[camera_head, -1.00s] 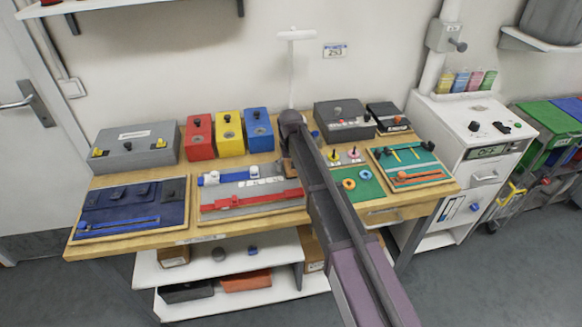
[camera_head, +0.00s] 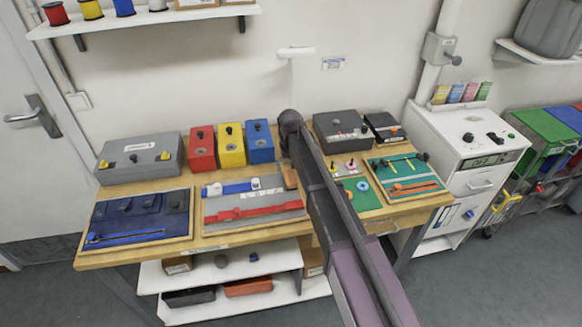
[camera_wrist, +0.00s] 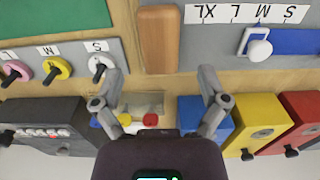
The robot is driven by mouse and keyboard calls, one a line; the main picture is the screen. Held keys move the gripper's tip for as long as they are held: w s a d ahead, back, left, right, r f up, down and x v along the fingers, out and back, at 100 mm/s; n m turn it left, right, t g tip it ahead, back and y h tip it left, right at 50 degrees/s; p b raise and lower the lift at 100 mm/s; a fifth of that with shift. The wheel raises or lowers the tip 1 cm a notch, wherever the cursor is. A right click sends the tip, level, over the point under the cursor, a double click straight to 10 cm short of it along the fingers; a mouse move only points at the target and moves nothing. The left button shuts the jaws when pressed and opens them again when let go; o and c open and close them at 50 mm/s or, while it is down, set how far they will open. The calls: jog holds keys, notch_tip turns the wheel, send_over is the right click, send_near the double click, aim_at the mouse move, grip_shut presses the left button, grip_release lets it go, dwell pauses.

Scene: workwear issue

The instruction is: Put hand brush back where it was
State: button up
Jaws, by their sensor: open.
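A brown wooden block (camera_wrist: 158,38), which looks like the hand brush, lies at the end of the grey size-marked board in the wrist view. Its underside is hidden, so I cannot see bristles. It also shows in the head view (camera_head: 290,178), just left of my arm. My gripper (camera_wrist: 160,72) is open and empty, its two fingers spread on either side of the block's near end in the picture. They appear apart from it. In the head view the arm hides the fingers.
Red, yellow and blue boxes (camera_head: 231,146) stand at the bench's back, with a dark grey box (camera_head: 342,130) to their right. The grey board (camera_head: 250,218) carries red and blue sliders. A green panel (camera_head: 405,165) lies right, a navy panel (camera_head: 140,213) left.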

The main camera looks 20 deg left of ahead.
aim_at(290, 177)
notch_tip(290, 177, up, 6)
jog(key=p, duration=0.5)
jog(key=shift+r+p, duration=0.2)
jog(key=shift+p, duration=0.2)
dwell(0.6)
jog(key=s+d+m, duration=0.2)
jog(key=s+d, duration=0.1)
jog(key=d, duration=1)
jog(key=s+d+m, duration=0.1)
jog(key=s+d, duration=0.1)
jog(key=d, duration=1)
jog(key=s+d+m, duration=0.1)
jog(key=s+d, duration=0.5)
jog(key=d, duration=0.3)
jog(key=s+d+m, duration=0.2)
jog(key=s+d, duration=0.4)
jog(key=d, duration=0.3)
jog(key=shift+d, duration=0.4)
jog(key=c, duration=0.5)
